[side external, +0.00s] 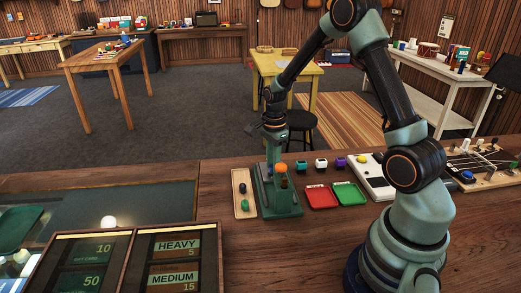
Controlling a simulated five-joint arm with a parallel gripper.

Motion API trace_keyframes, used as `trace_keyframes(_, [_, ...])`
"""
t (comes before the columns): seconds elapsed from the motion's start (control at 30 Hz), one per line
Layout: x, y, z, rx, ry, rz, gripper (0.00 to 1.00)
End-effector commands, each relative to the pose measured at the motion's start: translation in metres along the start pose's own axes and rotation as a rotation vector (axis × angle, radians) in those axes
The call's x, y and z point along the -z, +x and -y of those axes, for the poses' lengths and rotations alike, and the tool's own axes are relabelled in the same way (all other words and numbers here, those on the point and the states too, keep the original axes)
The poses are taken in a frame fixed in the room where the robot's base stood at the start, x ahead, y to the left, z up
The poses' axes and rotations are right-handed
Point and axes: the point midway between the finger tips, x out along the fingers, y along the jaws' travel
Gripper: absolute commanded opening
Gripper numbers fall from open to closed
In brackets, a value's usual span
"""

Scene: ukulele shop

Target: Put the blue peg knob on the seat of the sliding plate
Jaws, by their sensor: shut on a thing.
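My gripper (272,138) points down above a dark green stand (283,207) at the middle of the bench. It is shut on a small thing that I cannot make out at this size. An orange knob (281,167) shows at the stand, close beside the jaws. I cannot tell which part of the stand is the sliding plate, and its seat is not clear. A blue round piece (468,175) lies at the right, beyond my arm; I cannot tell whether it is the blue peg knob.
Price boards (125,262) fill the front left. Bare wood lies in front of the stand.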

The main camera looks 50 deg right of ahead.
Motion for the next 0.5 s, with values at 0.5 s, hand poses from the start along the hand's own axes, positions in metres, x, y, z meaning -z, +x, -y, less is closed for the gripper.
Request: trace_keyframes(0.5, [0.0, 0.009, 0.0005, 0.002, 0.0, 0.0, 0.37])
